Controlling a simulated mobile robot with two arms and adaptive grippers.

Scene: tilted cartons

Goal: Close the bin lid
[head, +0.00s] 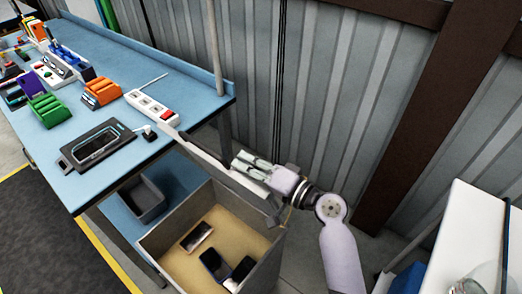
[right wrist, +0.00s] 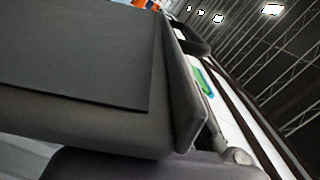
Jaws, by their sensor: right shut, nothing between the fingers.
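The bin (head: 168,238) is an open-topped grey box with a tan floor, standing beside the blue table. Its lid (head: 200,150) shows as a thin grey panel, raised and tilted, seen almost edge-on above the far side of the bin. My right gripper (head: 240,164) is shut and empty, close beside the lid at the bin's far rim; I cannot tell whether it touches. In the right wrist view a dark grey flat panel, seemingly the lid (right wrist: 80,60), fills the left side very close to the camera. My left gripper is not in view.
Several phones (head: 197,237) lie in the bin. The blue table (head: 120,165) holds a black tray (head: 97,145), a power strip (head: 152,108) and coloured holders. A smaller grey bin (head: 147,200) sits on the lower shelf. A corrugated wall stands behind; a white surface is at right.

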